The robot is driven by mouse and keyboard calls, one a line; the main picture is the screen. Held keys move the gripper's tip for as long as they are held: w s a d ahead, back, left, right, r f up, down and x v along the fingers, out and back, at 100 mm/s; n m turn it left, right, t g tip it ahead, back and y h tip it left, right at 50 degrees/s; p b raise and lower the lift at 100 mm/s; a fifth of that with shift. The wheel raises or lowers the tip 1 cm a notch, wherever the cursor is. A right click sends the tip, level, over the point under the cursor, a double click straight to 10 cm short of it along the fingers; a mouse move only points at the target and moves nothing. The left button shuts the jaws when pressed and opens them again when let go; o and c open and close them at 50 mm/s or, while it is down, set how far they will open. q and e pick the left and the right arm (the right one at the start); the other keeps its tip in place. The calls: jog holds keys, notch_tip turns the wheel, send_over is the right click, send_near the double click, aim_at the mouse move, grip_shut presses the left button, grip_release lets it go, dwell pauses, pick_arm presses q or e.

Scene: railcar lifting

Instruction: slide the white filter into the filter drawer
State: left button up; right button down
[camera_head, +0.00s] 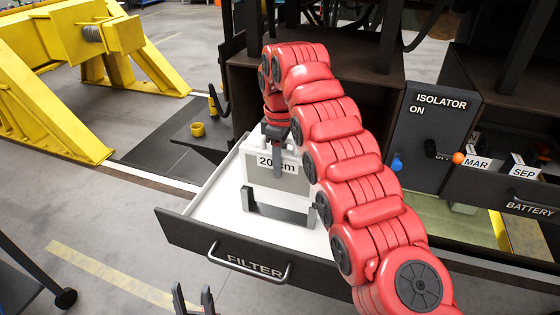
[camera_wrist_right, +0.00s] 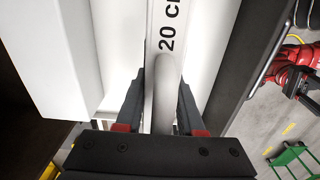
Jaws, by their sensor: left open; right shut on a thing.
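The white filter (camera_head: 293,178) with a "20 cm" label is upright over the open filter drawer (camera_head: 186,222), just behind a dark U-shaped bracket (camera_head: 282,213). I cannot tell whether its bottom touches the drawer floor. My right gripper (camera_head: 276,150) reaches down from above and is shut on the filter's top handle. In the right wrist view, its two dark fingers (camera_wrist_right: 161,100) sit on both sides of the pale handle (camera_wrist_right: 165,80). My left gripper (camera_head: 193,300) is open and empty in front of the drawer, low at the picture's bottom edge.
The drawer's front has a metal handle (camera_head: 248,268) and a "FILTER" label. An isolator panel (camera_head: 432,135) with a blue and an orange knob stands on the right, beside a battery drawer (camera_head: 515,190). Yellow stands (camera_head: 50,110) are at the left.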

aim_at(280, 188)
jog(key=shift+f+b, duration=4.3)
jog(key=shift+f, duration=0.4)
jog(key=shift+c, duration=2.2)
grip_release()
notch_tip(280, 188, up, 17)
jog(key=p, duration=1.5)
jog(key=shift+r+p, duration=0.2)
jog(key=shift+p, duration=0.15)
